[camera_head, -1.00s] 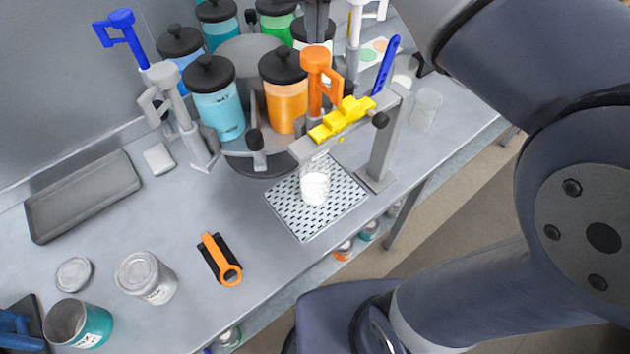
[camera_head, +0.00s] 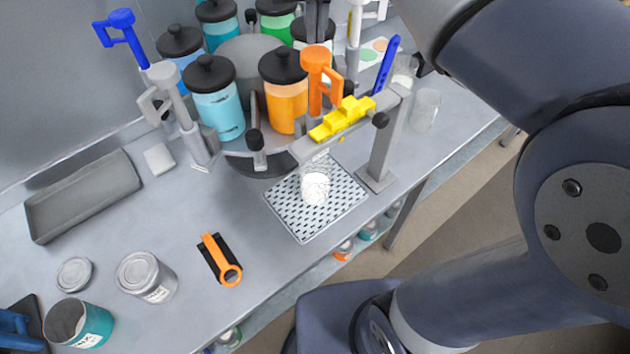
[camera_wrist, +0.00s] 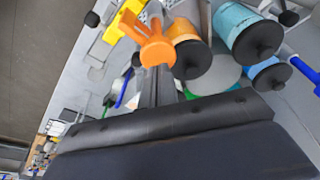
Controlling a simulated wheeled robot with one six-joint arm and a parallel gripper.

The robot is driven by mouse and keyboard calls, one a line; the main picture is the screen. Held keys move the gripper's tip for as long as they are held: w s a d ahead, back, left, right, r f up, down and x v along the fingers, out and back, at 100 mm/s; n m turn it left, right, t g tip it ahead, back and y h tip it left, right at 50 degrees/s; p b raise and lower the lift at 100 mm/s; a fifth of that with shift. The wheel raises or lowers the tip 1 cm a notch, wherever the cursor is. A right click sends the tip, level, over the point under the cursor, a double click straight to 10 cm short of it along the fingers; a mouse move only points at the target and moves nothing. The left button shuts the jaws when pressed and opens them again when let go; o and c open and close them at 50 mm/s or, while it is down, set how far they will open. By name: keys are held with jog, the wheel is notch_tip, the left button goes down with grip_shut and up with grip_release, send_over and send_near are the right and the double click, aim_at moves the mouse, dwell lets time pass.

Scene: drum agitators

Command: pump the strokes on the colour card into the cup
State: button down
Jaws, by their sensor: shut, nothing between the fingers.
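The clear cup (camera_head: 315,190), with white in it, stands on the perforated drip tray (camera_head: 338,215) below the yellow piece (camera_head: 342,118). The orange pump (camera_head: 317,62) stands upright in front of the orange drum (camera_head: 284,100); its head shows in the wrist view (camera_wrist: 152,45). My gripper (camera_wrist: 158,75) is shut and empty, its fingertips close to the orange pump head; I cannot tell whether they touch. In the head view its dark fingers (camera_head: 317,25) come down just above that head. The colour card (camera_head: 376,52), with green and orange dots, is partly hidden behind the blue lever (camera_head: 387,65).
More drums, including light blue (camera_head: 217,112) and green (camera_head: 276,22), ring the carousel with grey and blue pumps. A clear cup (camera_head: 425,110) stands at right. Cans (camera_head: 146,278), an orange-handled tool (camera_head: 220,260) and a grey tray (camera_head: 82,195) lie left.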

aim_at(316, 54)
jog(key=shift+f, duration=0.1)
jog(key=shift+f+b, duration=1.5)
jog(key=shift+f, duration=0.7)
jog(key=shift+r, duration=0.1)
notch_tip(316, 54, up, 4)
jog(key=p, duration=0.4)
jog(key=shift+r+p, duration=0.25)
jog(key=shift+p, duration=0.1)
jog(key=shift+f, duration=0.25)
